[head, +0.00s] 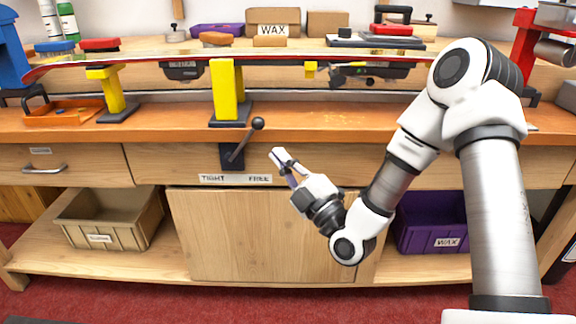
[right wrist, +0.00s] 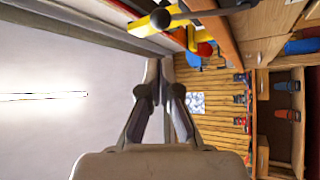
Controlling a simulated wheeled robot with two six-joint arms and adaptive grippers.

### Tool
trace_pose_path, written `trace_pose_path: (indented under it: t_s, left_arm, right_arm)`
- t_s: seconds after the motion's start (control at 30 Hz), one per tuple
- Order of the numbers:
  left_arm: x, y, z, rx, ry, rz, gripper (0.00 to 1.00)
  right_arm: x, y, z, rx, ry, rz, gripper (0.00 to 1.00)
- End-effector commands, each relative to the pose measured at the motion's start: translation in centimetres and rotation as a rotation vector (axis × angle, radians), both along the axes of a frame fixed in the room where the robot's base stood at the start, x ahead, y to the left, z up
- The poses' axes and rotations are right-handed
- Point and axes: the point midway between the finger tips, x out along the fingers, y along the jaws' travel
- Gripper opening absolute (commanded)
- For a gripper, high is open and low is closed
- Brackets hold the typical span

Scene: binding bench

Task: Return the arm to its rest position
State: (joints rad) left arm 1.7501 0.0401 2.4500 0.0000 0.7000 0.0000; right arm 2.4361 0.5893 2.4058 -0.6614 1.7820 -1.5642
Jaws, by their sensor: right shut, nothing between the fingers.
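My right arm comes in from the right in the head view and bends down in front of the bench. My right gripper (head: 279,155) is shut and empty, in front of the bench's front face, just right of and below the black lever (head: 244,140). In the right wrist view the right gripper's fingers (right wrist: 159,75) are together with nothing between them. The lever's ball end points up to the right, above a label reading TIGHT and FREE (head: 236,179). The gripper and lever appear apart. My left gripper is in neither view.
The wooden bench (head: 330,122) carries a long ski (head: 200,55) on yellow supports (head: 227,88). An orange tray (head: 62,112) sits at the left. Below are a tan bin (head: 85,236) and a purple WAX bin (head: 415,239). Red floor in front of the bench is clear.

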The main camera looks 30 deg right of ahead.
Motion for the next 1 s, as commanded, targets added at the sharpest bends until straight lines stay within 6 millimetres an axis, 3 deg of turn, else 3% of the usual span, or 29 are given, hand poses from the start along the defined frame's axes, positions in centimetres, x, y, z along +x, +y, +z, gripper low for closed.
trace_pose_path:
  t_s: [0.2,0.77,0.87,0.97,1.0]
  left_arm:
    - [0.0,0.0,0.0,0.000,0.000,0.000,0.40]
    - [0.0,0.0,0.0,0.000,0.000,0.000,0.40]
    - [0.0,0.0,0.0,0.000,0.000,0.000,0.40]
    - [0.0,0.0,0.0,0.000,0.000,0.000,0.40]
    - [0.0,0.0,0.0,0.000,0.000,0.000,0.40]
  right_arm:
    - [-2.2,-0.3,-0.9,0.000,-0.001,0.000,0.00]
    - [-2.3,-0.3,-1.1,-0.002,0.002,0.002,0.00]
    - [-2.2,0.3,-3.2,-0.014,0.049,0.013,0.00]
    - [-2.3,2.6,-7.7,-0.068,0.153,0.068,0.00]
    - [-2.5,3.8,-10.2,-0.098,0.215,0.090,0.00]
